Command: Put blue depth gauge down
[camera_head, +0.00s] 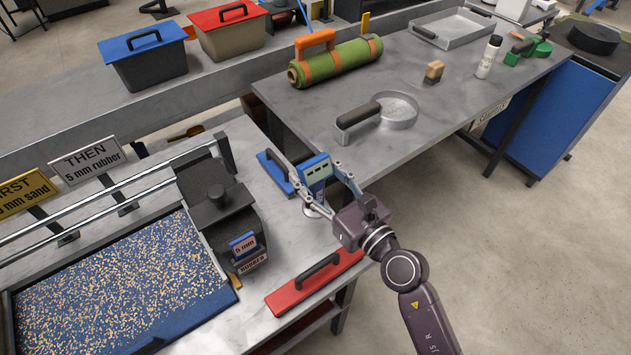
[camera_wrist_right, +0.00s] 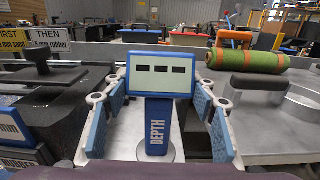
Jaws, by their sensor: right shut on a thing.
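The blue depth gauge (camera_head: 315,172) has a pale display with dark digit blocks and a round metal foot. It is upright between the fingers of my right gripper (camera_head: 318,187), which is shut on it. In the right wrist view the gauge (camera_wrist_right: 160,75) faces the camera, with "DEPTH" on its stem and the finger pads of my right gripper (camera_wrist_right: 158,125) on both sides of the stem. The foot is at or just above the grey bench (camera_head: 245,145); I cannot tell whether it touches. My left gripper is not in view.
A blue-based float (camera_head: 272,172) lies just left of the gauge, and a red float (camera_head: 315,283) lies in front. A black hopper (camera_head: 225,215) and a speckled blue tray (camera_head: 232,296) stand at left. A green turf roll (camera_head: 345,60) lies on the back table.

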